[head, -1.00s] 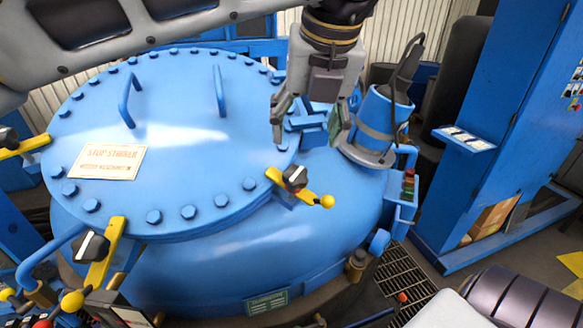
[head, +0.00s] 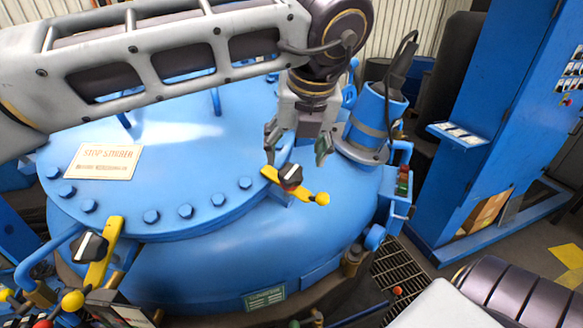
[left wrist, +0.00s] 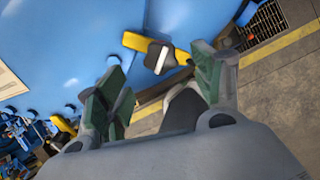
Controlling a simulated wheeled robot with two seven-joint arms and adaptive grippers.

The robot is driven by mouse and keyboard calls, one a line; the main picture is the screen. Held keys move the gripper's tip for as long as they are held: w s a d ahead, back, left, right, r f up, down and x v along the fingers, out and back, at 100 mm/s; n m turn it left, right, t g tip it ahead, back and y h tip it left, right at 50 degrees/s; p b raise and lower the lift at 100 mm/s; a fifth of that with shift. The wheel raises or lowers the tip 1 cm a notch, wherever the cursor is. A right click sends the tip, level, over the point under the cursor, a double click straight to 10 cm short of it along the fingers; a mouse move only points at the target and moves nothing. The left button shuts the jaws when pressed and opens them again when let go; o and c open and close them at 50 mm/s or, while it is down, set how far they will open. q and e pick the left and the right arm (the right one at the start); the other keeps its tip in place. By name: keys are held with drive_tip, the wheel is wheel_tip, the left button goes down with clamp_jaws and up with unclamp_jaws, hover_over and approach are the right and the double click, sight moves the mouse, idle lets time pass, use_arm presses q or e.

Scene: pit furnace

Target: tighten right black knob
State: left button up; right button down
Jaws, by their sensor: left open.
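The right black knob (head: 290,176) has a pale stripe and sits on a yellow clamp bar (head: 321,199) with a yellow ball end, at the lid's right front edge. My left gripper (head: 296,153) is open, just above and behind this knob in the head view, with its fingers pointing down. In the left wrist view the knob (left wrist: 157,58) appears between the spread green-padded fingers (left wrist: 159,68), apart from both. A second black knob (head: 90,247) sits on another yellow clamp at the left front. My right gripper is not in view.
The blue furnace lid (head: 215,160) carries edge bolts and a warning plate (head: 104,162). A blue cylinder (head: 375,120) stands close to the right of my left gripper. A blue cabinet (head: 490,130) is at the right, with a floor grate (head: 395,270) before it.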

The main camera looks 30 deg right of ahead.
sight(292, 170)
use_arm(q)
drive_tip(key=shift+p+x, duration=0.7)
drive_tip(key=shift+x, duration=3.1)
drive_tip(key=c, duration=1)
